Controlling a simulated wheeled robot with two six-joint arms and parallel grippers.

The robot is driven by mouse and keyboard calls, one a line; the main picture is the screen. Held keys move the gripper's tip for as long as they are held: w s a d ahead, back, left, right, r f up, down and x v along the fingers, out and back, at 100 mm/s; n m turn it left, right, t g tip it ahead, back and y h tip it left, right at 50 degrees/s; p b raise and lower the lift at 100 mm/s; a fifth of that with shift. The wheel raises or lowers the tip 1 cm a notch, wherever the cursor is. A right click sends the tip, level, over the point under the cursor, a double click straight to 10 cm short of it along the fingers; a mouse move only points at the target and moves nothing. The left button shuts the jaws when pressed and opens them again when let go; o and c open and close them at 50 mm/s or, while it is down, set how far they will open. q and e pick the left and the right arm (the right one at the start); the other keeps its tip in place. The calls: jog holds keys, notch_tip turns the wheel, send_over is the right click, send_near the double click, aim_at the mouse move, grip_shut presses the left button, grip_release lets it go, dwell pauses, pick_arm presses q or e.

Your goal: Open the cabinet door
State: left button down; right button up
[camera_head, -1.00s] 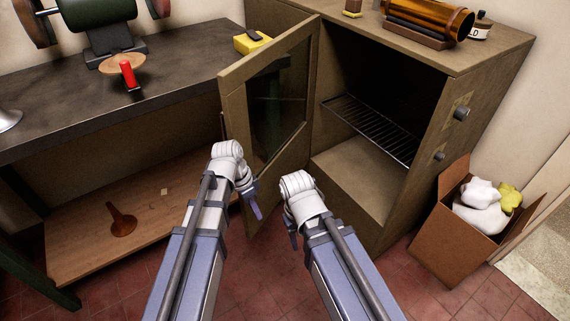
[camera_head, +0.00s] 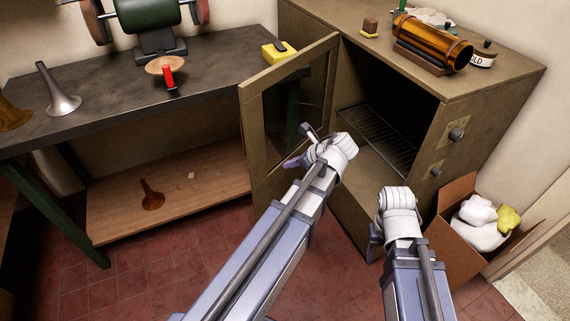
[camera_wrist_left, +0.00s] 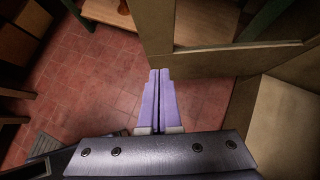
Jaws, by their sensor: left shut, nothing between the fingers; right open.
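The cabinet (camera_head: 480,95) stands at the right with its door (camera_head: 262,150) swung wide open to the left. The door has a brown frame around a dark glass pane. Inside the cabinet a wire rack (camera_head: 375,135) shows. My left gripper (camera_head: 290,162) is shut and empty, in front of the door's inner side by the opening. In the left wrist view its closed fingers (camera_wrist_left: 159,95) point toward the door's bottom edge (camera_wrist_left: 220,62); I cannot tell whether they touch it. My right gripper (camera_head: 374,240) is low in front of the cabinet, its fingers mostly hidden by the wrist.
A dark workbench (camera_head: 120,110) with a grinder (camera_head: 148,25) and a metal bell (camera_head: 58,90) stands at the left. A cardboard box (camera_head: 455,235) with cloths sits right of the cabinet. The red tiled floor (camera_head: 130,270) is clear at the lower left.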

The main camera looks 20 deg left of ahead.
aim_at(260, 164)
pick_arm(q)
jog(key=shift+w+a+r+b+x, duration=0.1)
jog(key=shift+a+r+b+x, duration=0.25)
jog(key=shift+b+x, duration=1.1)
jog(key=shift+w+a+r+b+x, duration=0.1)
jog(key=shift+a+r+b+x, duration=0.25)
jog(key=shift+x, duration=2.1)
jog(key=shift+w+a+r+b+x, duration=0.1)
jog(key=shift+a+r+b+x, duration=0.2)
jog(key=shift+b+x, duration=1.15)
jog(key=shift+a+f+p, duration=0.35)
jog(key=shift+f+p, duration=0.05)
jog(key=shift+p, duration=0.15)
jog(key=w+a+m+t, duration=0.1)
jog(key=w+a, duration=0.2)
jog(key=a, duration=0.9)
jog(key=shift+w+a+m, duration=0.15)
jog(key=shift+w+m, duration=0.15)
jog(key=shift+w, duration=0.1)
jog(key=shift+s, duration=0.1)
